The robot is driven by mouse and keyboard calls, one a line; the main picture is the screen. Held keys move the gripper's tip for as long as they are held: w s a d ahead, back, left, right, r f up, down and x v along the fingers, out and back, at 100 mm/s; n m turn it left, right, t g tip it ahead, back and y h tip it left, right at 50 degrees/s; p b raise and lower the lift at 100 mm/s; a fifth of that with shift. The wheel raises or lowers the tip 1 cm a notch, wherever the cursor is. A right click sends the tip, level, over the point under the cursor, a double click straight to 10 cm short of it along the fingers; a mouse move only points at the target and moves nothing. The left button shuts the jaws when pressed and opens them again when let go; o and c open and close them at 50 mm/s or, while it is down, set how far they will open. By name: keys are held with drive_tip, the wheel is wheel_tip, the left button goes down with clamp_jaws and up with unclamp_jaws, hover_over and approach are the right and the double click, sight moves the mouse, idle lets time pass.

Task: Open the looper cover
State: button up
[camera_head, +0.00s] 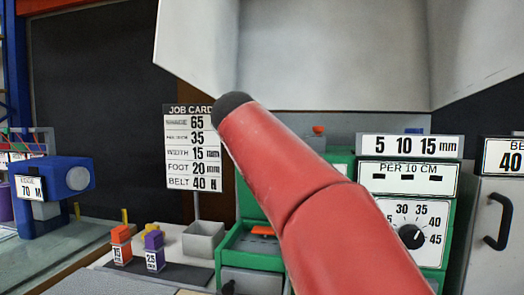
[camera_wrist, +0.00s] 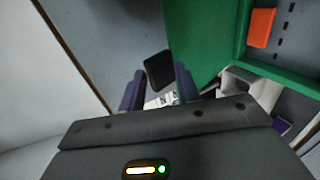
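A green machine (camera_head: 235,245) stands behind my red arm, which hides much of its middle. Low on its front is a grey panel (camera_head: 252,281) with a dark knob (camera_head: 228,287) at its left; I cannot tell for sure that this is the looper cover. My gripper (camera_wrist: 158,88) shows in the wrist view with its two dark fingers apart. A black block-like thing (camera_wrist: 158,70) appears between or beyond them; I cannot tell whether they touch it. The green machine's edge (camera_wrist: 275,68) is at the upper right there. My gripper is hidden in the head view.
A job card (camera_head: 191,145) stands left of the machine. Orange and purple blocks (camera_head: 121,246) and a grey open bin (camera_head: 203,239) are on the bench. A dial (camera_head: 411,237) and a grey cabinet with a black handle (camera_head: 498,221) are at right. A pale hood (camera_head: 330,55) hangs above.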

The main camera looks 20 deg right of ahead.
drive_tip(key=shift+r, duration=0.1)
drive_tip(key=b+v, duration=0.1)
drive_tip(key=v, duration=0.7)
idle(0.4)
